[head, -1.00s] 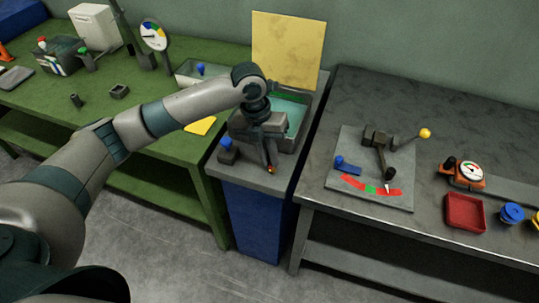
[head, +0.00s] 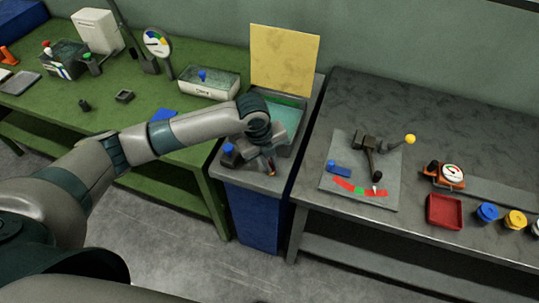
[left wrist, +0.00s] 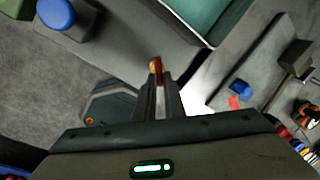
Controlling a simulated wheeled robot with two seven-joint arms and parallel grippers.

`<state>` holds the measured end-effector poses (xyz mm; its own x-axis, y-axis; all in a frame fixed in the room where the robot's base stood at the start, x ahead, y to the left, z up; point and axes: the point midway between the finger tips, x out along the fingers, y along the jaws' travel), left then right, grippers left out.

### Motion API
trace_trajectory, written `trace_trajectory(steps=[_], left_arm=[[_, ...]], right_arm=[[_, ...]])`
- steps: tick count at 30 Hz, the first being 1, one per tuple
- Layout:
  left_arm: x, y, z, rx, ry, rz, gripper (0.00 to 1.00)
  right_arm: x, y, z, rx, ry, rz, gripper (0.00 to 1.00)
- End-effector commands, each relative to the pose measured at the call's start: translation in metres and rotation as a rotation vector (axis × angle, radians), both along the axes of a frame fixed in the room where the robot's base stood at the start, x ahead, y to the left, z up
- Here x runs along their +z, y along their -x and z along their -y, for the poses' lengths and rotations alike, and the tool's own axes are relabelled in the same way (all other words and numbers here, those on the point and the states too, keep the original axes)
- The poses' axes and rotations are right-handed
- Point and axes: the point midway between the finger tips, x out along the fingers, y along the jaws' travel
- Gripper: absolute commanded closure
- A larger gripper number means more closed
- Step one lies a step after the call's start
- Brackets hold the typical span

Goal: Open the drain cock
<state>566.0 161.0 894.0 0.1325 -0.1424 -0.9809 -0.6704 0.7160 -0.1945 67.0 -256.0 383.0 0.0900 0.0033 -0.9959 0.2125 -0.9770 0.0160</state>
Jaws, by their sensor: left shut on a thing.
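A basin (head: 299,105) with greenish liquid stands on a blue pedestal (head: 252,215) in the head view. My left gripper (head: 269,164) is low at the basin's front. In the left wrist view, its narrow fingers (left wrist: 158,84) are shut on a small handle (left wrist: 155,66) with red and yellow on it, which appears to be the drain cock's lever. The fingers and the wrist hide most of the cock's body, so how far it is turned cannot be told. My right gripper is out of view.
A blue-knobbed block (head: 229,151) sits just left of the gripper. A yellow panel (head: 285,60) stands behind the basin. The green bench (head: 60,105) is at left; the grey bench (head: 430,110) at right holds a lever plate (head: 340,195), gauge (head: 450,174) and red tray (head: 445,211).

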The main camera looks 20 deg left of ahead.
Motion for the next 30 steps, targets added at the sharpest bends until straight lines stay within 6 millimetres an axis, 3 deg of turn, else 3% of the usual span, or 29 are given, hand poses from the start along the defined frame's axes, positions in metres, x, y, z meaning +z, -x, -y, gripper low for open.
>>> trace_trajectory(steps=[1, 15, 30], left_arm=[[0.007, 0.000, 0.001, 0.044, -0.001, 0.001, 1.00], [0.006, -0.003, 0.005, 0.490, -0.001, 0.000, 1.00], [0.003, -0.007, 0.007, 0.778, 0.001, 0.004, 1.00]], right_arm=[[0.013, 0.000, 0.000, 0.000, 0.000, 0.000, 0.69], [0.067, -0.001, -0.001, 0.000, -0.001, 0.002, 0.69], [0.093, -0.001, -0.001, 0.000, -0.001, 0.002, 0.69]])
